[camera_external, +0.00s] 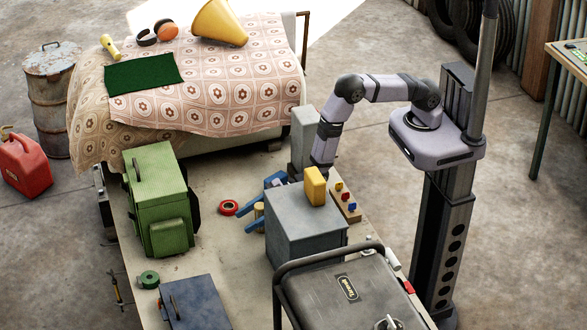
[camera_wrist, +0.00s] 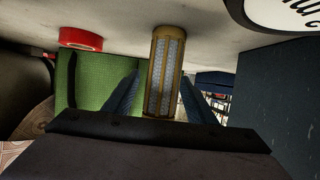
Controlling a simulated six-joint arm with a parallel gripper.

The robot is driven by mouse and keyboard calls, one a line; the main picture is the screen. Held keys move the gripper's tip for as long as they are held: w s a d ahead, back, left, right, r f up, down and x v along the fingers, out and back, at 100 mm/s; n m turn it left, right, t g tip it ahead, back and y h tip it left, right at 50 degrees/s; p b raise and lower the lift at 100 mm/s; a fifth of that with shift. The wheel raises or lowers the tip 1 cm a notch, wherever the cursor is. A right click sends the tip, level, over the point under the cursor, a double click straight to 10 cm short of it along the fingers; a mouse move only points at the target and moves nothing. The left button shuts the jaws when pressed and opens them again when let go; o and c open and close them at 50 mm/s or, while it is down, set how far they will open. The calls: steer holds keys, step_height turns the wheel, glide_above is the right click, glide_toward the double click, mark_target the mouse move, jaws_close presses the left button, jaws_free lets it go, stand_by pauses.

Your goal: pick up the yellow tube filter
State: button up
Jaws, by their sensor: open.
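The yellow tube filter (camera_wrist: 165,75) is a short cylinder with a tan-yellow frame and pale mesh sides. In the wrist view it stands between the two blue fingers of my gripper (camera_wrist: 160,92), which are spread on either side of it. Whether either finger touches it is unclear. In the external view the filter (camera_external: 259,211) shows as a small tan shape on the bench, partly hidden by the blue fingers of my gripper (camera_external: 246,214) and close to a grey box. My gripper is open and low over the bench.
The grey box (camera_external: 300,238), with a yellow block (camera_external: 315,186) on top, stands just right of the fingers. A red tape roll (camera_external: 228,207) lies to the left, before a green case (camera_external: 160,205).

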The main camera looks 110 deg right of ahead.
steer(key=c, duration=1.1)
steer(key=shift+r, duration=0.15)
